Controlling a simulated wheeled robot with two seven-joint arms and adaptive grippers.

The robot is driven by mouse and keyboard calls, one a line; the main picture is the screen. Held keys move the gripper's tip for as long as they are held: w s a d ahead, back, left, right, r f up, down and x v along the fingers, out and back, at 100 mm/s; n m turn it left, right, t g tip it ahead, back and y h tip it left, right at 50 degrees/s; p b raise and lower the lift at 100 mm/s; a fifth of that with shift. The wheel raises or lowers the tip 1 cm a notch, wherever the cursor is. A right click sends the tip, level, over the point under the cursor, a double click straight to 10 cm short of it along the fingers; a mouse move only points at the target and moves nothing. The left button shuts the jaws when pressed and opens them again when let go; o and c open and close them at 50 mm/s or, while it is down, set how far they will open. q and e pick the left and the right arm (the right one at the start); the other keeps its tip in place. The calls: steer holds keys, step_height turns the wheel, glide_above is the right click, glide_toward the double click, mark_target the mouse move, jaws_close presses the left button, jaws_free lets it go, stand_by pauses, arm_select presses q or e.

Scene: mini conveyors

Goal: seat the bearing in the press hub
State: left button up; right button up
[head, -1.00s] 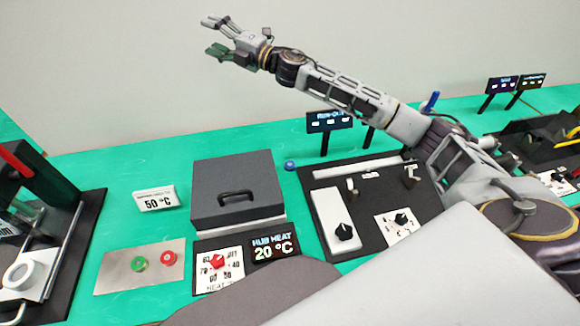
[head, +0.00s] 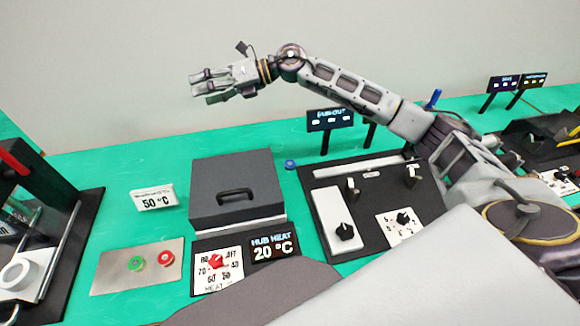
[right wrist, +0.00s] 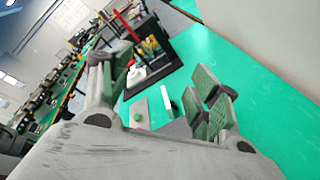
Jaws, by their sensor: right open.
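My right gripper (head: 207,86) is open and empty, raised in the air above the back of the table and the closed grey box. In the right wrist view its fingers (right wrist: 160,95) are apart with nothing between them. At the left edge stands a dark press-like frame (head: 38,165) with a red lever (head: 14,160). A white ring-shaped part (head: 18,271) lies on its base; I cannot tell whether it is the hub or the bearing. No separate bearing can be made out. My left gripper is out of view.
A grey box (head: 225,180) with a closed handled lid stands mid-table, above a red heat dial (head: 215,262) and a display (head: 272,247) reading 20 °C. A small sign (head: 154,200) reads 50 °C. Green (head: 137,263) and red buttons (head: 167,258) sit left. A run-out station (head: 375,205) stands right.

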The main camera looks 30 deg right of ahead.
steer(key=s+d+f+n+g+h, duration=0.1)
steer(key=s+d+f+h, duration=0.1)
steer(key=d+f+h, duration=0.1)
steer(key=s+d+f+n+g+h+b, duration=0.1)
steer(key=d+f+h, duration=0.2)
steer(key=d+f, duration=0.2)
steer(key=s+d+f+n+g+h, duration=0.2)
steer(key=d+f+h, duration=0.2)
steer(key=f, duration=0.3)
steer(key=shift+s+f, duration=0.15)
steer(key=shift+s, duration=0.2)
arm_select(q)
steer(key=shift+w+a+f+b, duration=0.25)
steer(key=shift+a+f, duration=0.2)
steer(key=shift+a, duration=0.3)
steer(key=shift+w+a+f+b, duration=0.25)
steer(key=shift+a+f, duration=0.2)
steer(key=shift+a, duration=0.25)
arm_select(e)
steer(key=s+d+f+g+h, duration=0.1)
steer(key=d+h, duration=0.3)
steer(key=d, duration=0.4)
steer(key=shift+s+d+f+h, duration=0.25)
steer(key=shift+d+f+h, duration=0.1)
steer(key=shift+d+h, duration=0.05)
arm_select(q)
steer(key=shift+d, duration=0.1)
